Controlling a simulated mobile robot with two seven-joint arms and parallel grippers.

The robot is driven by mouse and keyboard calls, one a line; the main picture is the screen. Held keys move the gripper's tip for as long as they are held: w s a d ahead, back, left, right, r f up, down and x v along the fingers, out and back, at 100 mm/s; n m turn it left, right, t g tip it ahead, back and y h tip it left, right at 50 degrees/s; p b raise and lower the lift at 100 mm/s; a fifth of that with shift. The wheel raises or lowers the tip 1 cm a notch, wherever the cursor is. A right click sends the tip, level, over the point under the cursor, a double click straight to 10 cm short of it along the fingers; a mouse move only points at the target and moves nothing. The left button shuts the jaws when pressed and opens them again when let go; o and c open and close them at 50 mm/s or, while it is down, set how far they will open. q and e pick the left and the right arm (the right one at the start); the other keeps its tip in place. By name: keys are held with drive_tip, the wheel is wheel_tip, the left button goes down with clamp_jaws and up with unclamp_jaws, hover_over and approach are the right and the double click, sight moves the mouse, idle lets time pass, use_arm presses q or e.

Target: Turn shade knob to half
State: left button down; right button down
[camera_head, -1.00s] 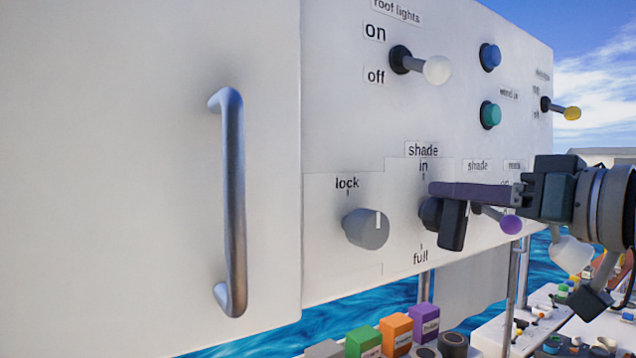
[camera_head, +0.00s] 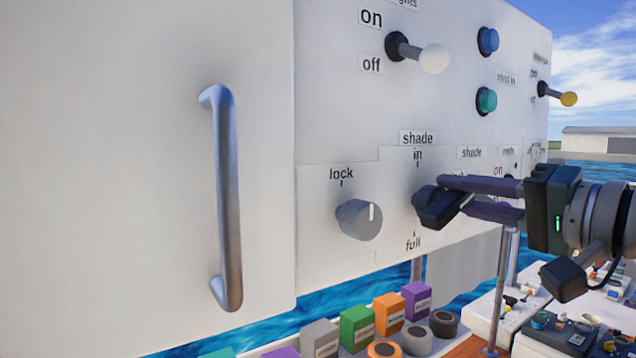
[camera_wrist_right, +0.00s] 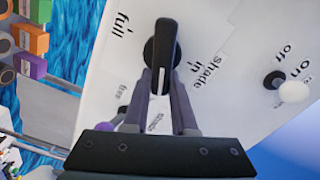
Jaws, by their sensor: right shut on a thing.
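The shade knob (camera_head: 440,208) is a black bar-shaped knob on the white panel, between the labels "shade in" above and "full" below. In the head view its bar is tilted, nearer level than upright. My right gripper (camera_head: 456,195) comes from the right with purple fingers, shut on the knob's bar. In the right wrist view the bar of the knob (camera_wrist_right: 164,45) stands between the fingertips (camera_wrist_right: 165,92), with a white mark near them. "Full" is left of it and "shade in" right. The fingers hide part of the knob. My left gripper is not in view.
A grey lock knob (camera_head: 358,220) sits just left of the shade knob. A metal handle (camera_head: 229,200) is further left. A white-tipped toggle (camera_head: 432,58) and a blue button (camera_head: 488,40) are above. Several coloured boxes (camera_head: 388,312) stand below the panel.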

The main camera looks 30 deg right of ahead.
drive_tip(key=shift+d+f+m, duration=0.1)
drive_tip(key=shift+f+m, duration=0.2)
drive_tip(key=shift+m, duration=0.8)
drive_tip(key=shift+f+m, duration=0.25)
drive_tip(key=shift+m, duration=0.85)
drive_tip(key=c, duration=0.7)
unclamp_jaws()
drive_tip(key=shift+f, duration=0.1)
